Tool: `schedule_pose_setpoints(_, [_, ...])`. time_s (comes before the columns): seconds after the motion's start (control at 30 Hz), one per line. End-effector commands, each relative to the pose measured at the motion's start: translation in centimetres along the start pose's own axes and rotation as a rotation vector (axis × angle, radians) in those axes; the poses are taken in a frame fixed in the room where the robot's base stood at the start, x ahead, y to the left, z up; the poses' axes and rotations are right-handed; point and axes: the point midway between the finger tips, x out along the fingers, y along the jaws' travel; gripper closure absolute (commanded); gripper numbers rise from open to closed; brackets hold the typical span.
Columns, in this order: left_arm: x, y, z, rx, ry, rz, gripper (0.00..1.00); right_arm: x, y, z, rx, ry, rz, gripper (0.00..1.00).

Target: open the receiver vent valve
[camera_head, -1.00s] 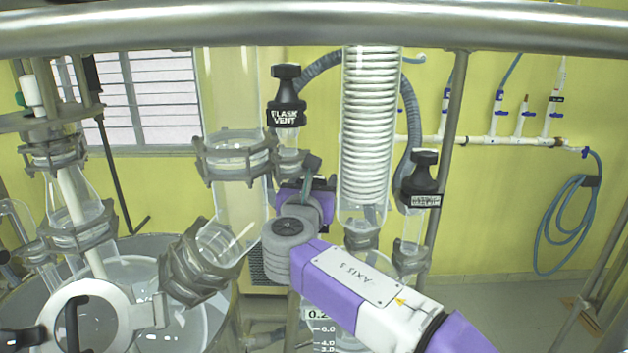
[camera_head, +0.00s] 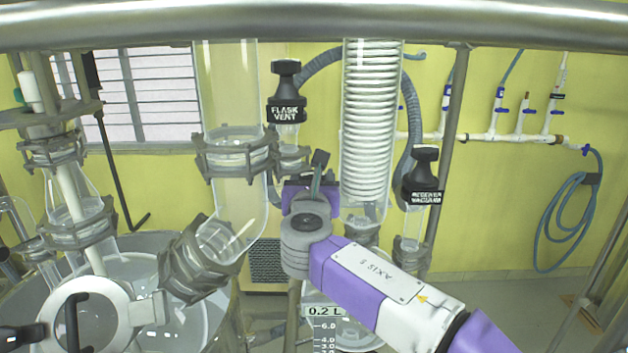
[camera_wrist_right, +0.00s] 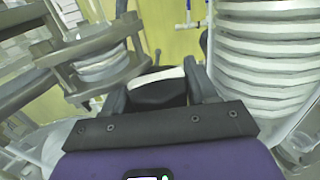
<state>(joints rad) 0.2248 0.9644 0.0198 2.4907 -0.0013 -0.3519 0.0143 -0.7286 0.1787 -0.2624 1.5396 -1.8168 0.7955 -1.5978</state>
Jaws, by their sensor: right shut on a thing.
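My right gripper (camera_head: 318,172) is in the middle of the head view, between the wide glass column and the coiled condenser. In the right wrist view its two fingers (camera_wrist_right: 160,88) stand on either side of a black knob (camera_wrist_right: 158,92) with a white band, and are shut on it. The knob's label cannot be read, so I cannot confirm from it that this is the receiver vent valve. In the head view my gripper and wrist hide most of that spot. My left gripper is not in view.
The black FLASK VENT knob (camera_head: 287,107) is just above my right gripper. The RECEIVER VACUUM knob (camera_head: 423,194) is to the right, past the coiled condenser (camera_head: 370,130). A clamped glass column (camera_head: 228,95) stands close on the left. A metal bar (camera_head: 300,24) crosses the top.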

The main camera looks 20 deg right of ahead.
Motion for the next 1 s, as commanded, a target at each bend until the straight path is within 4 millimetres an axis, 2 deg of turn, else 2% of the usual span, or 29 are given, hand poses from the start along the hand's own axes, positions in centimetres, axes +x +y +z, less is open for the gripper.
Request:
schedule_pose_setpoints(0.5, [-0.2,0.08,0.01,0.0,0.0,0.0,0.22,-0.06,0.44,0.07,0.0,0.0,0.338,0.73])
schedule_pose_setpoints(1.0, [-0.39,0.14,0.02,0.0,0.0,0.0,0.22,-0.19,0.78,0.04,0.001,0.0,0.435,0.73])
